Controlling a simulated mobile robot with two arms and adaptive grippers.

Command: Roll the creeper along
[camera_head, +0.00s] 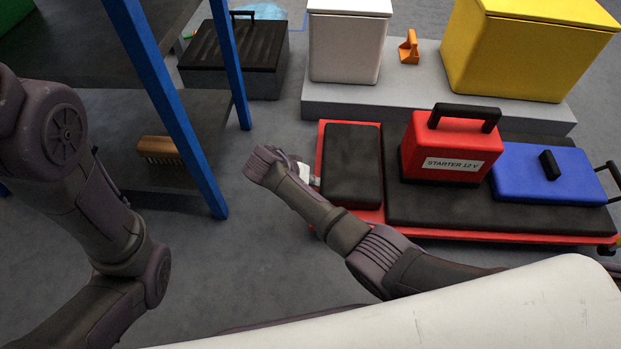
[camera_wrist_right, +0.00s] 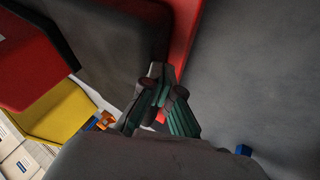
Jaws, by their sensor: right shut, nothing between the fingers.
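The creeper (camera_head: 480,236) is a low red board with dark pads, lying on the floor at the right of the head view. A red case marked STARTER 12 V (camera_head: 452,145) and a blue case (camera_head: 545,176) stand on it. My right gripper is largely hidden behind its wrist in the head view, by the creeper's left end. In the right wrist view my right gripper (camera_wrist_right: 165,90) is shut and empty, in front of the creeper's red edge (camera_wrist_right: 184,40). I cannot tell whether it touches. My left gripper is out of view.
Behind the creeper a grey platform (camera_head: 340,99) holds a white bin (camera_head: 346,45), a yellow bin (camera_head: 520,50) and an orange object (camera_head: 408,48). A blue-legged shelf (camera_head: 188,140) with a brush (camera_head: 158,150) stands left. Floor between shelf and creeper is clear.

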